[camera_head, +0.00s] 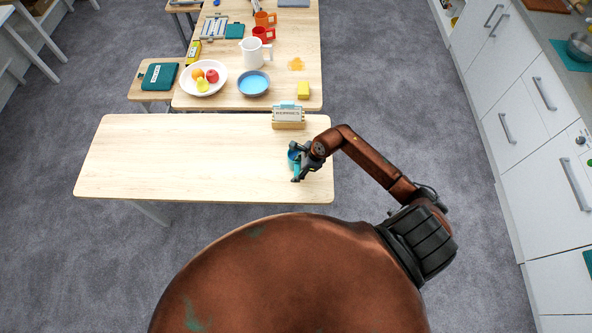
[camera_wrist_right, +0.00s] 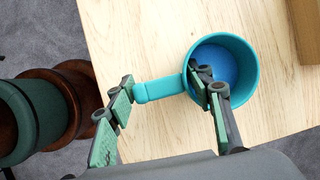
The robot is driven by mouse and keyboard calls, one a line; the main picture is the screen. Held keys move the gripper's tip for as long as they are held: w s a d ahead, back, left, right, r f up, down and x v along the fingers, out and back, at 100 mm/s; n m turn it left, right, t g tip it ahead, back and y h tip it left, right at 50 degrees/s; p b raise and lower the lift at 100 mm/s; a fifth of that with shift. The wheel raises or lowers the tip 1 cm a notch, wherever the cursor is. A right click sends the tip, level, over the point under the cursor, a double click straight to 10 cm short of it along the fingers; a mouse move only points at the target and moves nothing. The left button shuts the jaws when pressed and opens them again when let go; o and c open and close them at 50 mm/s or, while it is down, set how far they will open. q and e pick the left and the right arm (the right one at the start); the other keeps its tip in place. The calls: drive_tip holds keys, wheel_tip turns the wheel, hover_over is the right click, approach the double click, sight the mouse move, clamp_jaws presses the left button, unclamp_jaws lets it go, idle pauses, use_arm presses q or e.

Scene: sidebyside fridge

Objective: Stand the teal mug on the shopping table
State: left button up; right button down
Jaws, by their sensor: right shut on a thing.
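The teal mug (camera_wrist_right: 252,85) is upright in the right wrist view, its open mouth facing the camera and its blue inside showing. In the head view the mug (camera_head: 292,157) is small and partly covered by my right gripper (camera_head: 299,163). My right gripper (camera_wrist_right: 163,108) is shut on the mug: one finger reaches over the rim into the mouth, the other is at the outer end of the handle. The mug is over the right part of the near wooden table (camera_head: 170,155). I cannot tell whether its base touches the tabletop. My left gripper is not in view.
A small lettered sign on a wooden block (camera_head: 289,117) stands at the near table's back right. The table's left and middle are bare. Behind, another table holds a fruit bowl (camera_head: 217,89), white pitcher (camera_head: 253,55), blue bowl (camera_head: 254,84) and red mug (camera_head: 263,34). White cabinets (camera_head: 530,110) line the right.

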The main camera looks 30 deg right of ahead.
drive_tip(key=shift+f, duration=0.55)
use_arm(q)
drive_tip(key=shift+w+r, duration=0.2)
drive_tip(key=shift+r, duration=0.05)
use_arm(e)
drive_tip(key=shift+f, duration=0.2)
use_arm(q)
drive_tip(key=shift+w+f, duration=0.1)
use_arm(e)
drive_tip(key=c, duration=1)
unclamp_jaws()
drive_tip(key=shift+o, duration=0.2)
drive_tip(key=shift+d+r, duration=0.1)
drive_tip(key=shift+r, duration=0.2)
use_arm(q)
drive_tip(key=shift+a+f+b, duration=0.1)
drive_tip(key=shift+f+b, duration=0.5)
use_arm(e)
drive_tip(key=v, duration=1.1)
drive_tip(key=shift+s+r, duration=0.25)
